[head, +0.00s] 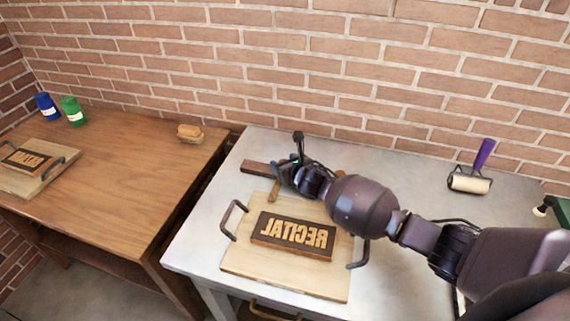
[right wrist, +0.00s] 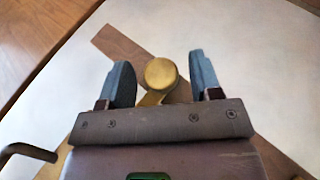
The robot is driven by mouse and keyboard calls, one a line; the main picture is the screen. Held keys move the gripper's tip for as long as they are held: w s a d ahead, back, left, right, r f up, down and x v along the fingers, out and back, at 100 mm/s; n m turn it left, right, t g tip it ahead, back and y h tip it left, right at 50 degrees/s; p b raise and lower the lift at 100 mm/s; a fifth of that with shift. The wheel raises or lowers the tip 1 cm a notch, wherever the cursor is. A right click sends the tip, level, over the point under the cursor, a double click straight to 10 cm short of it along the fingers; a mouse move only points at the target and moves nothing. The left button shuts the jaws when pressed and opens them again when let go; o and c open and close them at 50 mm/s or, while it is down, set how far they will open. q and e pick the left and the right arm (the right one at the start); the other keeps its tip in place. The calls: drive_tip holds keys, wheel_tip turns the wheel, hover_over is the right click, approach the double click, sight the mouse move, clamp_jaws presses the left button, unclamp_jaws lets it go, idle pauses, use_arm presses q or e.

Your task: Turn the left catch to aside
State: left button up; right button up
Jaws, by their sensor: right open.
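The left catch shows in the right wrist view as a round brass knob (right wrist: 161,73) on a brass lever that runs down behind my gripper's palm. In the head view part of the brass catch (head: 272,192) shows at the back left of the wooden press board (head: 235,257). My right gripper (head: 289,163) is over it, and its arm hides the area to the right. In the right wrist view the right gripper (right wrist: 162,82) is open, with one finger on each side of the knob and a visible gap on both sides. My left gripper is not in view.
A dark block with raised mirrored letters (head: 293,236) lies on the board, which has metal handles (head: 234,219) at its sides. A brown bar (head: 257,168) lies behind. A roller (head: 469,182) is at the back right. A wooden table (head: 120,170) stands left.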

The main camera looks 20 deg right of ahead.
clamp_jaws()
idle(0.3)
